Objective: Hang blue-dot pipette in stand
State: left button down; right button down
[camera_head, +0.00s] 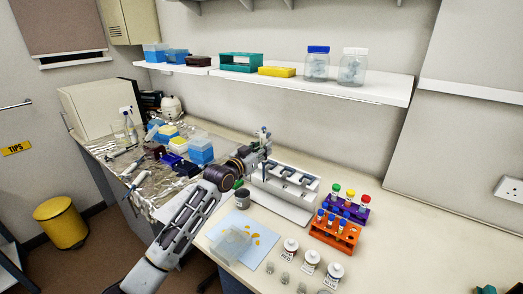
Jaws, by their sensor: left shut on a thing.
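My left gripper (262,147) reaches in from the bottom left and is at the back left end of the white pipette stand (290,205). It is shut on a pipette, of which only a small grey part (264,131) shows above the fingers. The rest is hidden by the gripper, and no blue dot can be made out. Dark holders line the stand's upper rail; whether the pipette touches the stand cannot be told. My right gripper is not in view.
Orange (335,237) and purple (347,208) tube racks stand right of the stand. White-labelled bottles (311,262) stand in front, near a blue mat (236,232). Foil with loose tools and tip boxes (201,150) lies left. A shelf (300,85) hangs above.

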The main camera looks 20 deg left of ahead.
pick_arm(q)
jog(key=shift+w+d, duration=0.25)
jog(key=shift+w, duration=0.35)
jog(key=shift+w+d, duration=0.15)
jog(key=shift+w, duration=0.3)
jog(key=shift+w+d, duration=0.1)
jog(key=shift+w, duration=0.2)
dwell(0.3)
jog(key=shift+w+d, duration=0.25)
jog(key=shift+w, duration=0.4)
jog(key=shift+r, duration=0.1)
dwell(0.5)
dwell(0.3)
